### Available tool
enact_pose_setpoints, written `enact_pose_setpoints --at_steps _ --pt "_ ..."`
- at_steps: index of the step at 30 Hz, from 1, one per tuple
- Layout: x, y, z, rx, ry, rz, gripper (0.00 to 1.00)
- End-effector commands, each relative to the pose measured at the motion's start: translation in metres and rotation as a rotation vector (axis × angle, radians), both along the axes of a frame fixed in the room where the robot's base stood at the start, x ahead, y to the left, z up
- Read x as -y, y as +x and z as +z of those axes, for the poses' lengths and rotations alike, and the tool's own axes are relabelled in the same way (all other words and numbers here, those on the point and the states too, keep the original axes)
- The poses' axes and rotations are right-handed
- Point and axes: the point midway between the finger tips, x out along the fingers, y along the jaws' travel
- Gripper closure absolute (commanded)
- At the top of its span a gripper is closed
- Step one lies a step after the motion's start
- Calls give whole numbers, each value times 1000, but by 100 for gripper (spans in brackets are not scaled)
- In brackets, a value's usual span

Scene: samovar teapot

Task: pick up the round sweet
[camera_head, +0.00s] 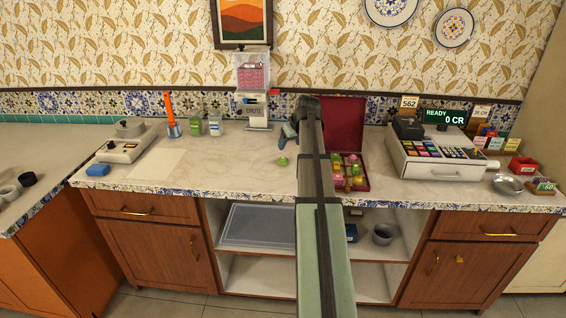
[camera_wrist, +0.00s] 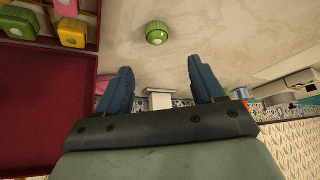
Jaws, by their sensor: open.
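A round green sweet (camera_head: 283,161) lies alone on the counter, left of the open sweet box (camera_head: 346,189). In the wrist view the same sweet (camera_wrist: 157,33) is ridged with a paler top, beyond my fingertips and roughly centred between them. My gripper (camera_wrist: 160,72) has its two blue fingers spread apart with nothing between them. In the head view part of my gripper (camera_head: 287,136) shows just behind the sweet, and my arm hides the rest. The dark red box holds pink, yellow and green sweets in compartments.
The box's raised red lid (camera_head: 344,123) stands close to my arm on its right. A white dispenser (camera_head: 257,108) stands at the back wall. A cash register (camera_head: 440,158) is further right.

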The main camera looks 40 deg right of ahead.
Motion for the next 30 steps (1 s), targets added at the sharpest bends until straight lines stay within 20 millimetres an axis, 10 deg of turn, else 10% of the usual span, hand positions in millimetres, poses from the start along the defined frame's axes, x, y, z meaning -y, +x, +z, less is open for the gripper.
enact_pose_setpoints --at_steps 30 --pt "16 54 -96 0 3 -1 32"
